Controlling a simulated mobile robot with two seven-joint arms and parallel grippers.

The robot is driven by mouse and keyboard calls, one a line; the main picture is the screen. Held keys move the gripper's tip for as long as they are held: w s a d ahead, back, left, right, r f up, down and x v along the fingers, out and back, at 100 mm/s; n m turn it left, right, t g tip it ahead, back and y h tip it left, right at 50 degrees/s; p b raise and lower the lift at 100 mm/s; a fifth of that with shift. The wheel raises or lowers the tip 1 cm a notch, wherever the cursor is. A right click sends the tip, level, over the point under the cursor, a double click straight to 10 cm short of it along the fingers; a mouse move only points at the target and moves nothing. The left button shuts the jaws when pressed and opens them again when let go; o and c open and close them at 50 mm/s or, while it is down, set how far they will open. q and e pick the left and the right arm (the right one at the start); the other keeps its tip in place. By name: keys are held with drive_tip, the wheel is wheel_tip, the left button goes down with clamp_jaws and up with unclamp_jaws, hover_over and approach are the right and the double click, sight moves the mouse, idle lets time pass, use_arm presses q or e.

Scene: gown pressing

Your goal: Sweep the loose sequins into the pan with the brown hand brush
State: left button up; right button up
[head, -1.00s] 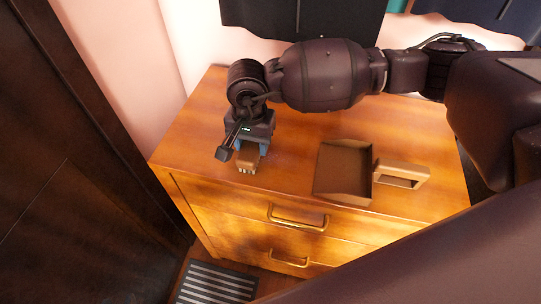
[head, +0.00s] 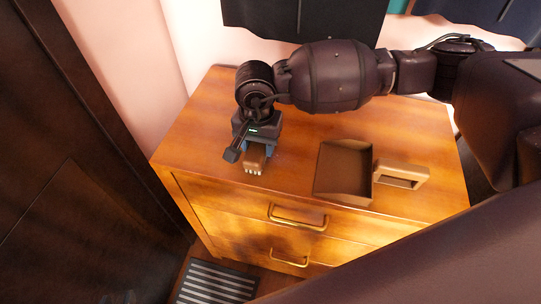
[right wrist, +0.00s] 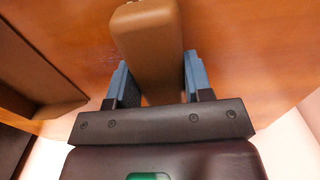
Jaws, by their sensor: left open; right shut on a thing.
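The brown hand brush (head: 254,162) is on the dresser top, its pale bristles facing the front edge. My right gripper (head: 258,146) is shut on it from above; in the right wrist view the brush's brown body (right wrist: 148,40) sits between the blue fingers (right wrist: 157,84). The brown pan (head: 343,172) lies to the right of the brush, apart from it, with its loop handle to the right. The pan's edge also shows in the right wrist view (right wrist: 35,75). Loose sequins are too small to make out surely.
The wooden dresser top (head: 305,130) is clear between brush and pan. Its front has drawers with brass handles (head: 298,217). Dark garments (head: 300,18) hang behind. A dark wooden door or cabinet (head: 80,170) stands left. A striped mat (head: 215,284) lies on the floor.

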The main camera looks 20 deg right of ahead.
drive_tip(key=shift+s+d, duration=0.55)
drive_tip(key=shift+d, duration=0.3)
drive_tip(key=shift+s+d+p, duration=0.5)
drive_tip(key=shift+s+d, duration=0.05)
drive_tip(key=shift+d, duration=0.25)
drive_tip(key=shift+s+d, duration=0.15)
drive_tip(key=shift+d, duration=0.05)
drive_tip(key=shift+s+d, duration=0.25)
drive_tip(key=shift+d, duration=0.2)
drive_tip(key=shift+s+d+p, duration=0.2)
drive_tip(key=shift+s+d, duration=0.35)
drive_tip(key=shift+d, duration=0.15)
drive_tip(key=shift+s+d+p, duration=0.2)
drive_tip(key=shift+s+d, duration=0.3)
drive_tip(key=shift+d, duration=0.2)
drive_tip(key=shift+d, duration=0.1)
